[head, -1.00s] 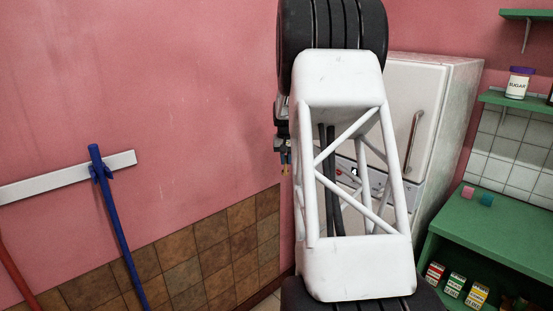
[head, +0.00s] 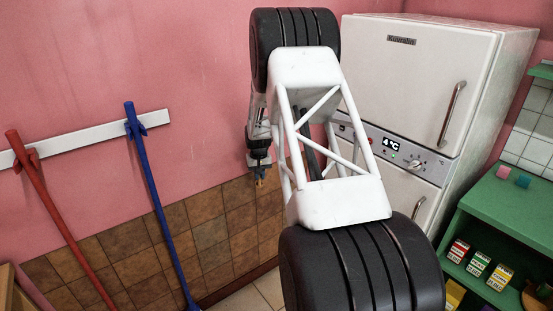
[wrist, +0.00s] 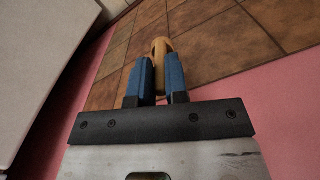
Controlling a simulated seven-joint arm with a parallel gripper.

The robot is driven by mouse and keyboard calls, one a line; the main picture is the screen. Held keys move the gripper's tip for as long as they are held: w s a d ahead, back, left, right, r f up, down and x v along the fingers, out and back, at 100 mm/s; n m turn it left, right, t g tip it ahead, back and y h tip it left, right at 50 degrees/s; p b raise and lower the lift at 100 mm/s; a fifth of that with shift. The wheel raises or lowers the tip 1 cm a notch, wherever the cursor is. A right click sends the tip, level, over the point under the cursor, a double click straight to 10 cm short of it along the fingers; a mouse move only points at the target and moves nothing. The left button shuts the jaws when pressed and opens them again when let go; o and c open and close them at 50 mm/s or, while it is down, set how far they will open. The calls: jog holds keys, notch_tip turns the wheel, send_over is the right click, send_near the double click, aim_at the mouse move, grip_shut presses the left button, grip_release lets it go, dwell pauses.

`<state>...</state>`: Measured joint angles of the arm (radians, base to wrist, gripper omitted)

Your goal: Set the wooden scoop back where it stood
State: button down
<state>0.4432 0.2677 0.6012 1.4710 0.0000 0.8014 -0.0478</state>
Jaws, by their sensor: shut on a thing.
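My gripper (wrist: 160,80) is shut on the wooden scoop (wrist: 161,47) in the wrist view. A rounded, light-brown end of the scoop shows between and beyond the two blue fingers; the rest of it is hidden. In the head view my gripper (head: 260,172) hangs left of the fridge, in front of the brown wall tiles, with a small brown bit of the scoop (head: 260,182) below it. The spot where the scoop stood cannot be told from these frames.
The white fridge (head: 415,90) stands right of my arm. A green shelf unit (head: 515,215) at the right holds several small boxes (head: 479,264) and a brown bowl-like thing (head: 538,303). A blue pole (head: 150,190) and a red pole (head: 60,215) hang from a white wall rail (head: 80,138).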

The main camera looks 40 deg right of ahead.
jog(key=s+a+f+n, duration=0.1)
jog(key=a+f+n, duration=0.3)
jog(key=a+f, duration=2.45)
jog(key=s+a, duration=0.3)
jog(key=a, duration=0.5)
jog(key=a+r+m, duration=0.3)
jog(key=a+r, duration=2.1)
jog(key=a, duration=0.3)
jog(key=a+r, duration=0.9)
jog(key=r, duration=0.3)
jog(key=a+r, duration=0.9)
jog(key=r, duration=0.3)
jog(key=w+a+f+n, duration=0.1)
jog(key=a+f+n, duration=0.1)
jog(key=a+n, duration=0.4)
jog(key=w+a+f+n, duration=0.2)
jog(key=a+f+n, duration=0.1)
jog(key=a+n, duration=0.4)
jog(key=a, duration=0.3)
jog(key=shift+a+f+n, duration=0.3)
jog(key=shift+a+f, duration=0.05)
